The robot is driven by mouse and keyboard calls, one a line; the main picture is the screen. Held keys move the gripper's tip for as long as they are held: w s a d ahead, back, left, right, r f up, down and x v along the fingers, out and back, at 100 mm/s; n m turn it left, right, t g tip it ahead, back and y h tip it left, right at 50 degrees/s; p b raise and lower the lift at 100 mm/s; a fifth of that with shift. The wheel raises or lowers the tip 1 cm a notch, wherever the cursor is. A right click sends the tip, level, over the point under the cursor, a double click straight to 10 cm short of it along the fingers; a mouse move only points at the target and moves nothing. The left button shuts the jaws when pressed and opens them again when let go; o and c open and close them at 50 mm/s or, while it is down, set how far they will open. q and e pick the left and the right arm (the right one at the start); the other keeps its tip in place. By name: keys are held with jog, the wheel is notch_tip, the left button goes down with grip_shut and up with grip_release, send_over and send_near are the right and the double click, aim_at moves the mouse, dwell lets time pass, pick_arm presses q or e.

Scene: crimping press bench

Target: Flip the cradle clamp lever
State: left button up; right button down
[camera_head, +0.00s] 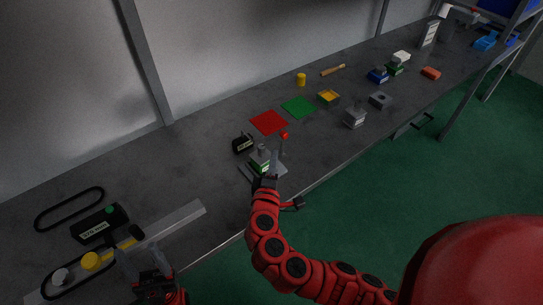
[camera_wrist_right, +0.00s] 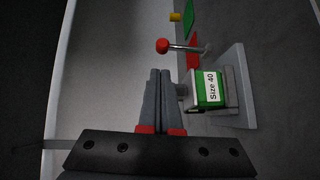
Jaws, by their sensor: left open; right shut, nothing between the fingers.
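The clamp lever is a thin metal rod with a red ball knob (camera_head: 284,135). In the head view it stands up at the far right side of the grey cradle (camera_head: 249,173). In the right wrist view the knob (camera_wrist_right: 162,46) is at the left end of the rod, above my fingertips in the picture. A green block labelled "Size 40" (camera_wrist_right: 208,88) sits in the cradle. My right gripper (camera_head: 273,160) is shut and empty beside the block, with its fingertips (camera_wrist_right: 160,72) apart from the knob. My left gripper (camera_head: 142,258) is open and empty at the lower left.
A black box with a display (camera_head: 92,230), a black cable loop (camera_head: 50,208) and a long grey bar (camera_head: 180,221) lie near my left gripper. A small black box (camera_head: 242,144) stands behind the cradle. Red (camera_head: 268,123) and green (camera_head: 299,107) mats lie beyond it. The bench's front edge is close.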

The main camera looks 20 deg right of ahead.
jog(key=p+x, duration=0.2)
jog(key=x, duration=0.4)
jog(key=shift+w+f, duration=0.15)
jog(key=shift+w, duration=0.25)
jog(key=shift+d, duration=0.15)
